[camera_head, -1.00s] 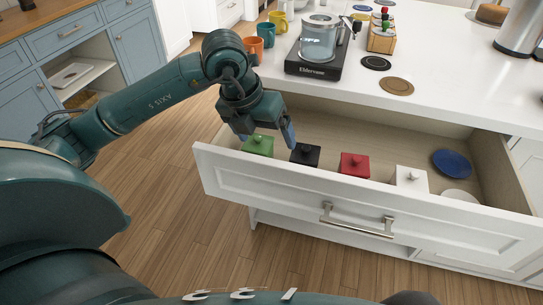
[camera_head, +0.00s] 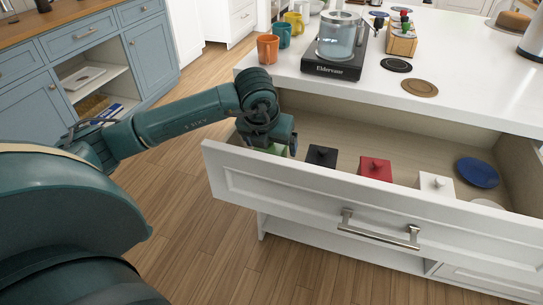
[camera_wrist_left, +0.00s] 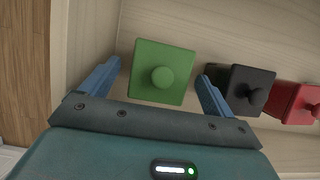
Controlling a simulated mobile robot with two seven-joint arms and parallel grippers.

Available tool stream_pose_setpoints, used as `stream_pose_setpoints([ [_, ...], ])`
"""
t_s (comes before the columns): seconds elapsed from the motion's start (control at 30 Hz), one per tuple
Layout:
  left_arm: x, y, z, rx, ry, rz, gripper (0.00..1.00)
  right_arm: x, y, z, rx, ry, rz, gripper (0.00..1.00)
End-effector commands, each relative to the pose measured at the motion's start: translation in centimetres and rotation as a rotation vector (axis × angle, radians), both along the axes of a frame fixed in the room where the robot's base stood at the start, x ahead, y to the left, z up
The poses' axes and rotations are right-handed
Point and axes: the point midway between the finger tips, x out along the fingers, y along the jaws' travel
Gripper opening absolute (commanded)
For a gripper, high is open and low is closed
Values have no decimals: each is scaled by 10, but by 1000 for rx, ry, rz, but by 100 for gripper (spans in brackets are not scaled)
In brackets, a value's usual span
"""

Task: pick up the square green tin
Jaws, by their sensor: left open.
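The square green tin (camera_wrist_left: 161,72) has a round knob on its lid and stands in the open drawer at its left end. In the head view only a sliver of the green tin (camera_head: 277,149) shows beneath my gripper. My left gripper (camera_wrist_left: 158,88) is open, with one blue finger on each side of the tin in the left wrist view. In the head view the left gripper (camera_head: 270,143) is low over the drawer's left end and hides most of the tin. I cannot tell whether the fingers touch it. My right gripper is not in view.
A black tin (camera_head: 321,156), a red tin (camera_head: 375,169) and a white tin (camera_head: 436,184) stand in a row to the right. The black tin is close to the right finger. A blue disc (camera_head: 477,172) lies farther right. The drawer front (camera_head: 300,198) borders the near side.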

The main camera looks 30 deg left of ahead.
Motion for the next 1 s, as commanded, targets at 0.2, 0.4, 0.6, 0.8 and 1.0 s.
stream_pose_setpoints([
  [0.2, 12, 3, -30, -2, 3, 1, 88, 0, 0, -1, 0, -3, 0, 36],
  [0.4, 15, 3, -35, -3, 0, -2, 88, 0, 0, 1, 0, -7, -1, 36],
  [0.6, 15, 3, -35, -3, 0, -2, 81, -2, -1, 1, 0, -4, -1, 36],
  [0.8, 15, 3, -35, -2, -1, -2, 64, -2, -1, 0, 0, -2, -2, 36],
  [1.0, 15, 3, -35, -2, -1, -2, 48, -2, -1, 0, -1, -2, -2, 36],
])
